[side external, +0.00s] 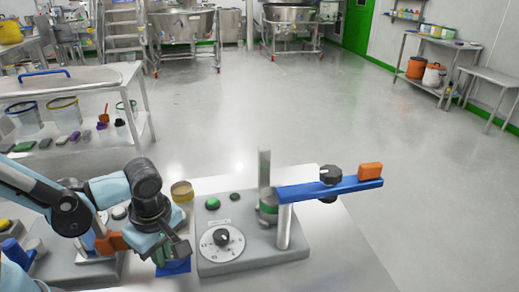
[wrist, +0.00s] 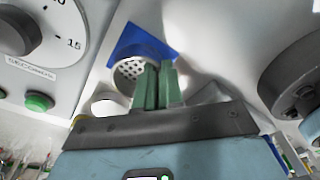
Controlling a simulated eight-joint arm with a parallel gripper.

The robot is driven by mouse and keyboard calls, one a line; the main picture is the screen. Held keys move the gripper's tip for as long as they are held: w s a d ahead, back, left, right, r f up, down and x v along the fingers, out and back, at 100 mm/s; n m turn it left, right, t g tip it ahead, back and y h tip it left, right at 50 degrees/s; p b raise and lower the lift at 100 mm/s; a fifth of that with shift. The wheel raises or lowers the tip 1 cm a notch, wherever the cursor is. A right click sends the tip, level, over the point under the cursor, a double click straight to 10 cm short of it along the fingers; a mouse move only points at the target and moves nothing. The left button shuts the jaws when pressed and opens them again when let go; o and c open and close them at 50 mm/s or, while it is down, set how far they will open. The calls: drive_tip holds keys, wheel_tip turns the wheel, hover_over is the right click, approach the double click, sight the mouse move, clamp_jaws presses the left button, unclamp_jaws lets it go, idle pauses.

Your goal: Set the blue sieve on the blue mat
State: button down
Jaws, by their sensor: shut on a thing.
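My gripper (wrist: 158,68) has its two green fingers close together, shut on the sieve. In the wrist view the sieve (wrist: 130,72) shows as a round grey perforated face beside the fingertips; its blue part cannot be made out. The blue mat (wrist: 140,38) lies behind the sieve in that view, partly covered by it. In the side view my gripper (side external: 162,252) points down over the blue mat (side external: 174,268) at the table's front, left of the dial machine. The sieve is mostly hidden there by my wrist. I cannot tell whether it touches the mat.
A grey machine (side external: 245,256) with a dial stands close on the right, with an upright post and a blue lever (side external: 325,190) reaching right. A yellow-rimmed container (side external: 182,190) stands behind my gripper. Another grey base (side external: 75,266) is at left. The table's right end is clear.

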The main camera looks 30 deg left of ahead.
drive_tip(key=shift+f, duration=0.1)
drive_tip(key=c, duration=1.7)
unclamp_jaws()
drive_tip(key=shift+f, duration=0.1)
drive_tip(key=o, duration=0.4)
drive_tip(key=shift+o, duration=0.2)
drive_tip(key=shift+d+r, duration=0.65)
drive_tip(key=shift+r, duration=5.5)
drive_tip(key=w+a+m+t+h, duration=0.1)
drive_tip(key=w+a+m+t, duration=0.5)
drive_tip(key=m, duration=1.2)
drive_tip(key=shift+a+t, duration=0.6)
drive_tip(key=shift+a, duration=0.35)
